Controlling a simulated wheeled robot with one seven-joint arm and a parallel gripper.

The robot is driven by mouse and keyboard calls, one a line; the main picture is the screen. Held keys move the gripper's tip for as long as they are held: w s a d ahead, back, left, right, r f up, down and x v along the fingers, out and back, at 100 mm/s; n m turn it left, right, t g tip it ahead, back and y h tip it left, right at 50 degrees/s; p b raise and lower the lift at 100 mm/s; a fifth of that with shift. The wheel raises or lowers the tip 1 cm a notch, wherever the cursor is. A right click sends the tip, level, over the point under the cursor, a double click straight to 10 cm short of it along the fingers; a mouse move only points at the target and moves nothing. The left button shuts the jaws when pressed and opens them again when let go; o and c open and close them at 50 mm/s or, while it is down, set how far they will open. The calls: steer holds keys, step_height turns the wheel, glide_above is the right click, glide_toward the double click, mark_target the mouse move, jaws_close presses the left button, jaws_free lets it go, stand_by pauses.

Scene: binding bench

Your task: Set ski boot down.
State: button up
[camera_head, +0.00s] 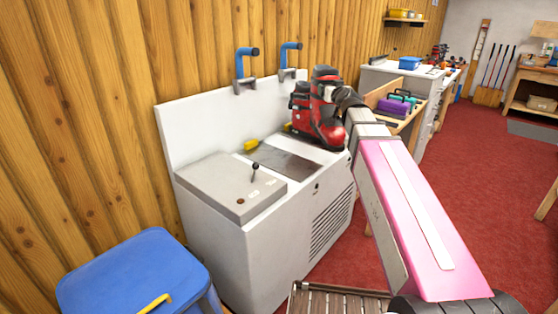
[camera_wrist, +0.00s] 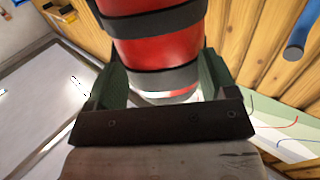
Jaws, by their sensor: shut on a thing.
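The ski boot (camera_head: 319,115) is red with black and grey parts. In the head view it is upright at the far right end of the white bench machine (camera_head: 270,250), and my arm reaches it from the right. I cannot tell whether its sole touches the top. In the wrist view the red boot shaft (camera_wrist: 160,50) with dark straps fills the space between my jaws. My gripper (camera_wrist: 160,85) is shut on the boot, with a green-grey finger on each side. In the head view the fingers are mostly hidden behind my arm and the boot.
The machine has a grey lid (camera_head: 225,185) with a small lever (camera_head: 255,168), a dark flat panel (camera_head: 285,160) and blue-topped hooks (camera_head: 246,65) at its back. A blue bin (camera_head: 135,270) stands front left. An open-topped wooden box (camera_head: 395,105) with a purple case is behind my arm. Red floor is clear at right.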

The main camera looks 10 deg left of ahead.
steer(key=s+a+r+n+g+y, duration=0.2)
steer(key=s+a+n+y, duration=0.15)
steer(key=a, duration=0.65)
steer(key=s+a+r+n+g+y, duration=0.25)
steer(key=s+a+y, duration=0.2)
steer(key=a, duration=0.55)
steer(key=s+a+f+n+g+y, duration=0.2)
steer(key=s+a+f+g, duration=0.1)
steer(key=s+a+f, duration=0.25)
steer(key=w+d+f, duration=0.5)
steer(key=w+f, duration=0.5)
steer(key=shift+d+f, duration=0.15)
steer(key=shift+d, duration=0.25)
steer(key=shift+w+f, duration=0.1)
steer(key=o, duration=1.8)
